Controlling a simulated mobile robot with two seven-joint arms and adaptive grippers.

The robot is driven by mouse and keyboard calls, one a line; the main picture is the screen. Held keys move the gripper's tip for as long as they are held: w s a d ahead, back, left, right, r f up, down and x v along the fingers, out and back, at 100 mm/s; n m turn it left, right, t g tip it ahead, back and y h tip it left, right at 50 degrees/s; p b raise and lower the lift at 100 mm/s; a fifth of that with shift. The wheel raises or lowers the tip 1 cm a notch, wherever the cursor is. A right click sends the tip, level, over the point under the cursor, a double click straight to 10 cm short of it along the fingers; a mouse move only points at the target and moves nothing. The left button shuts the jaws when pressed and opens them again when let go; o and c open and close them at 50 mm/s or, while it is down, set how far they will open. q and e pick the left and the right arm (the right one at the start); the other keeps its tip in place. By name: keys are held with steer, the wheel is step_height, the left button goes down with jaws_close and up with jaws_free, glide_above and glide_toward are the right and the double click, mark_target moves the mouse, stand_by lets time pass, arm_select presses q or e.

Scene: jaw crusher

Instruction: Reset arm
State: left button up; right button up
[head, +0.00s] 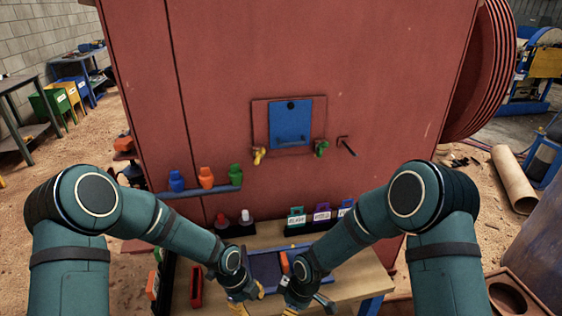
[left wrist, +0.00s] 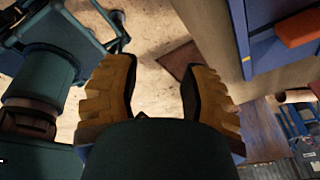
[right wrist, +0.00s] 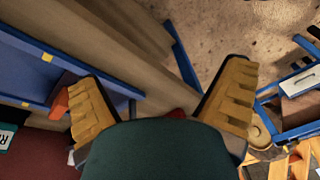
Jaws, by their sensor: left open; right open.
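My left gripper (head: 246,297) hangs low in the head view at the front of the workbench, its yellow fingers partly in view. In the left wrist view its fingers (left wrist: 158,95) are spread with nothing between them. My right gripper (head: 290,302) is close beside it on the right, small and partly hidden in the head view. In the right wrist view its fingers (right wrist: 165,100) are spread wide and hold nothing. Both arms reach forward and bend inward, so the two grippers are near each other over the front of the bench.
The red crusher body (head: 220,80) fills the middle, with a blue panel (head: 290,122) on it. Blue, orange and green pieces stand on a rail (head: 200,191). A blue tray (head: 265,268) with an orange item (head: 284,263) lies on the wooden bench (head: 345,284). Labelled holders (head: 322,214) stand behind.

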arm_select(q)
steer(key=s+f+n+t, duration=0.1)
steer(key=s+f+n, duration=0.1)
steer(key=s+n, duration=0.5)
steer(key=s+a+f+n+t, duration=0.1)
steer(key=s+n, duration=0.6)
steer(key=n, duration=1.2)
steer(key=shift+s+a+f+h, duration=0.2)
steer(key=shift+a+f+h, duration=0.1)
steer(key=shift+f+h, duration=0.15)
arm_select(e)
steer(key=s+d+f+m+t+y, duration=0.1)
steer(key=s+d+f+m+t, duration=0.1)
steer(key=s+d+m, duration=0.5)
steer(key=s+m, duration=0.6)
steer(key=m, duration=0.2)
steer(key=shift+d, duration=0.2)
steer(key=shift+f, duration=0.1)
